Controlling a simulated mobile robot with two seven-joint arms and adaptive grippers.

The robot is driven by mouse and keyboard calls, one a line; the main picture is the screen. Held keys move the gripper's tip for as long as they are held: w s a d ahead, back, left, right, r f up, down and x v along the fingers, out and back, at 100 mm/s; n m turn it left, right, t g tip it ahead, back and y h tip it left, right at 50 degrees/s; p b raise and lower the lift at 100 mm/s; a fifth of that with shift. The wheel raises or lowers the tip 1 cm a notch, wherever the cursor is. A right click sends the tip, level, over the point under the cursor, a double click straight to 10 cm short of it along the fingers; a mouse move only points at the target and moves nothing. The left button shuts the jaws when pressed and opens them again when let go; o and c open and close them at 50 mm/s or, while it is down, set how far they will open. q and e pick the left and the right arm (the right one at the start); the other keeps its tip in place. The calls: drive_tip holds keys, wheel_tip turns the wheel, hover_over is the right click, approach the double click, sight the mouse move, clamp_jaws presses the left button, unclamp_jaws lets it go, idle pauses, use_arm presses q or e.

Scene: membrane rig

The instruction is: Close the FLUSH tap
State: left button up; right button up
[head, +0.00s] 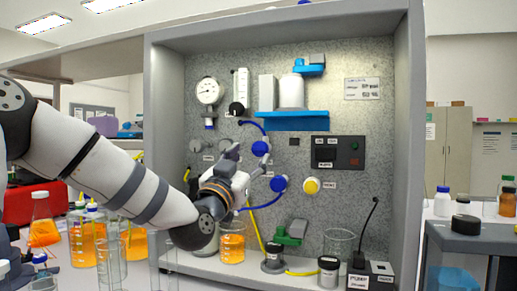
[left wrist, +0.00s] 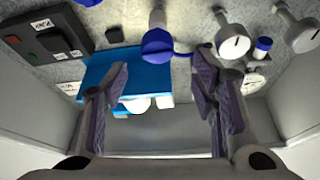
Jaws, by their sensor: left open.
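Two round grey tap knobs with pointer marks, (left wrist: 233,42) and (left wrist: 301,32), stick out from the speckled panel at upper right in the left wrist view. Their labels are too small to read, so I cannot tell which is FLUSH. In the head view they sit left of my left gripper (head: 235,158). The gripper also shows in the left wrist view (left wrist: 162,100), its fingers wide apart with nothing between them. A blue round fitting (left wrist: 158,43) lies above the gap between the fingers. My right gripper is not in view.
A blue shelf (head: 292,121) holds a white vessel (head: 291,91). A black switch box (head: 337,152), a yellow knob (head: 312,186) and blue fittings (head: 278,184) are right of the gripper. An orange-filled beaker (head: 231,247) stands below. Several orange flasks stand at left.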

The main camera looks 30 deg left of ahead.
sight(258, 150)
use_arm(q)
drive_tip(key=x, duration=0.7)
drive_tip(key=shift+d+f, duration=0.1)
drive_tip(key=shift+f, duration=0.05)
drive_tip(key=c, duration=1.2)
